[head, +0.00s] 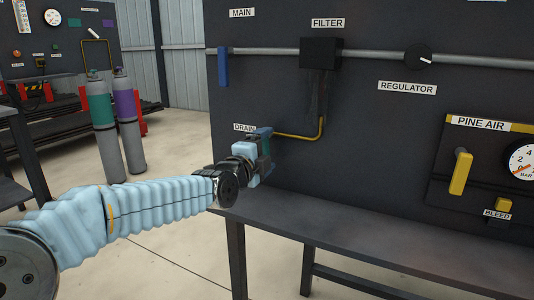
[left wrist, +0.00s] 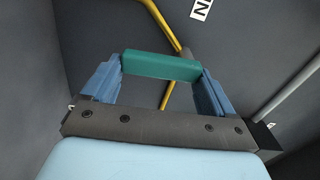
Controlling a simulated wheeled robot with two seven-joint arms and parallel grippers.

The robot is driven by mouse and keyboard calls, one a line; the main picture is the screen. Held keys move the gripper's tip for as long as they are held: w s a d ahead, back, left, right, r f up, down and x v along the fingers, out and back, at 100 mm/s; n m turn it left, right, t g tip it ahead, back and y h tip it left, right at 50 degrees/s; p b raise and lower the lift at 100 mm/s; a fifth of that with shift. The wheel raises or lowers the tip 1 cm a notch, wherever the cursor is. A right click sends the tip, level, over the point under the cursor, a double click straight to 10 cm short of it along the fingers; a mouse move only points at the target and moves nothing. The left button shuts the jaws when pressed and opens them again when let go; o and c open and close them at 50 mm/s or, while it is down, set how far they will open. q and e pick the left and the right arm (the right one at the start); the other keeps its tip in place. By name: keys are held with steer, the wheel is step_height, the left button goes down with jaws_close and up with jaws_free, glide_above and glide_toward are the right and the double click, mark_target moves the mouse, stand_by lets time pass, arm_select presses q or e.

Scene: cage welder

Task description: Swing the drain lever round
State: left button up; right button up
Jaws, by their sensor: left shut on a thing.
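The drain lever (left wrist: 160,66) is a green bar in the left wrist view, lying across between the two blue fingers of my left gripper (left wrist: 162,80). The fingers meet its two ends. In the head view my left gripper (head: 264,146) is at the panel, just below the DRAIN label (head: 244,127), and it hides most of the lever there. The yellow drain pipe (head: 300,136) runs from the lever's place to the right and up to the black filter (head: 322,55). My right gripper is in neither view.
A grey bench (head: 370,250) runs along the panel below my left gripper. A blue MAIN lever (head: 223,67) hangs at upper left. A regulator knob (head: 418,57), yellow lever (head: 461,172) and gauge (head: 523,160) are to the right. Gas cylinders (head: 103,130) stand at the left.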

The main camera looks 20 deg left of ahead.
arm_select(q)
steer(key=shift+f+m, duration=0.15)
steer(key=shift+m, duration=0.45)
steer(key=o, duration=1.3)
steer(key=s, duration=0.4)
steer(key=s+b, duration=0.1)
steer(key=s, duration=0.4)
steer(key=s+b, duration=0.1)
steer(key=s, duration=0.3)
steer(key=shift+s+a, duration=0.3)
steer(key=shift+s, duration=0.1)
